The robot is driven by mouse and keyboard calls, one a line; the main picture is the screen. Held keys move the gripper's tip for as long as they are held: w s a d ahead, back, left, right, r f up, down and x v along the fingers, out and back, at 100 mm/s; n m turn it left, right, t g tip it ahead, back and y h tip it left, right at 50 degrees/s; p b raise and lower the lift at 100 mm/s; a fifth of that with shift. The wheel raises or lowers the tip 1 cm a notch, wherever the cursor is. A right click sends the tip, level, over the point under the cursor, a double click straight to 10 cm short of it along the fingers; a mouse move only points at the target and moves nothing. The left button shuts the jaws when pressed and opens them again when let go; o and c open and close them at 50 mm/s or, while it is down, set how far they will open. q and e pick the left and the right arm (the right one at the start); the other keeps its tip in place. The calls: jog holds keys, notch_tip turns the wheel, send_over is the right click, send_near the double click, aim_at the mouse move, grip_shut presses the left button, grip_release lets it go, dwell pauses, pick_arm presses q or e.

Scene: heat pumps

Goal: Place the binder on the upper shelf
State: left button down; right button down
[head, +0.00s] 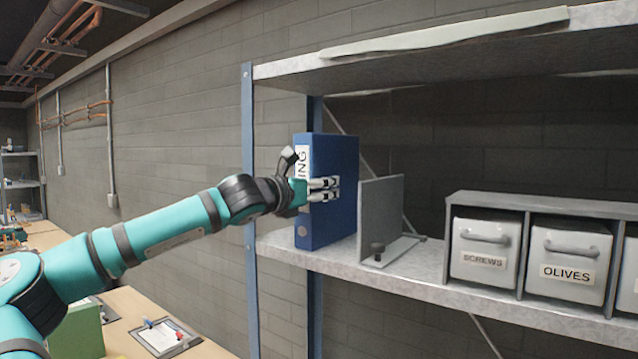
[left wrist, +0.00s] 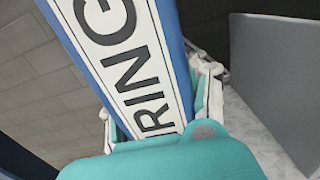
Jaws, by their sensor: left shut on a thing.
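The blue binder (head: 335,190) is upright at the left end of the shelf (head: 415,265), left of a grey bookend (head: 381,215). Its spine has a white label ending in "ING"; in the left wrist view the label on the binder (left wrist: 125,60) reads "RING". My left gripper (head: 325,189) is shut on the binder at about mid-height, with fingers on its side. The binder's bottom is at shelf level; I cannot tell whether it touches. The bookend also shows in the left wrist view (left wrist: 280,75), a little apart to the right. My right gripper is not in view.
A grey rack with white bins labelled SCREWS (head: 484,250) and OLIVES (head: 567,262) stands farther right on the shelf. A higher board (head: 470,50) is overhead. A blue-grey post (head: 249,200) stands left of the binder. A table with a clipboard (head: 164,337) is below left.

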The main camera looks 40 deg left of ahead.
pick_arm(q)
jog(key=c, duration=1)
grip_release()
jog(key=shift+d, duration=0.1)
jog(key=shift+c, duration=0.2)
jog(key=o, duration=0.4)
jog(key=shift+o, duration=0.2)
jog(key=shift+s, duration=0.15)
jog(key=s+d+b, duration=0.1)
jog(key=s+b, duration=0.5)
jog(key=s, duration=0.5)
jog(key=shift+s+d+b, duration=0.2)
jog(key=shift+s+b, duration=0.15)
jog(key=shift+s, duration=0.05)
